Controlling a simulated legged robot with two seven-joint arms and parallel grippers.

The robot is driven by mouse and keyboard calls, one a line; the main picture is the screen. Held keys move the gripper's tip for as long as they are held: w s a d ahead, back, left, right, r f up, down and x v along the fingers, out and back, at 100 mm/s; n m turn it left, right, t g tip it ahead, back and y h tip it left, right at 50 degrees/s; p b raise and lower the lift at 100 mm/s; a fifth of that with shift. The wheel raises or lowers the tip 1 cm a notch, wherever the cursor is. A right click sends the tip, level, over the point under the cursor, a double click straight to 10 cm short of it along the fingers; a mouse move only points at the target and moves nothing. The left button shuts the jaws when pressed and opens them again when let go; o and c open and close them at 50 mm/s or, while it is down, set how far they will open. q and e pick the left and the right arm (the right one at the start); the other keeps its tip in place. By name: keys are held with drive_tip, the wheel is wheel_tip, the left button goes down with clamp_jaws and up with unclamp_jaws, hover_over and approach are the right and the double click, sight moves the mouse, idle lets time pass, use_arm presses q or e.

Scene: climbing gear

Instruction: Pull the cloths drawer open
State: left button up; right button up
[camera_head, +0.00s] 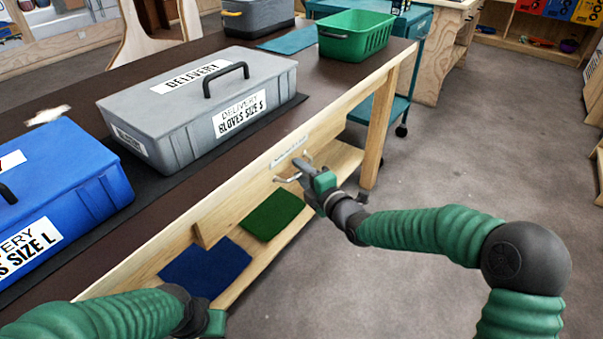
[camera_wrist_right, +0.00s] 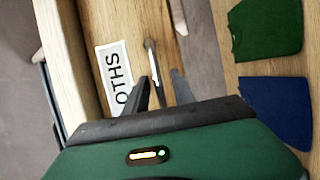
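The cloths drawer (camera_head: 300,165) is a pale wooden front under the workbench top, with a white label that reads "OTHS" in part in the right wrist view (camera_wrist_right: 118,78). It looks flush with the bench front. Its metal handle (camera_wrist_right: 152,62) is a thin bar beside the label. My right gripper (camera_head: 293,172) is at the handle. In the right wrist view its two dark fingers (camera_wrist_right: 162,88) stand apart with the handle bar between them; contact is not clear. My left gripper (camera_head: 215,322) is low at the bottom edge, its fingers hidden.
A grey glove case (camera_head: 215,105), a blue glove case (camera_head: 60,190) and a green basket (camera_head: 355,35) stand on the bench. A green cloth (camera_head: 272,214) and a blue cloth (camera_head: 207,268) lie on the lower shelf. The floor to the right is clear.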

clamp_jaws()
drive_tip(key=shift+d+f, duration=0.15)
idle(1.0)
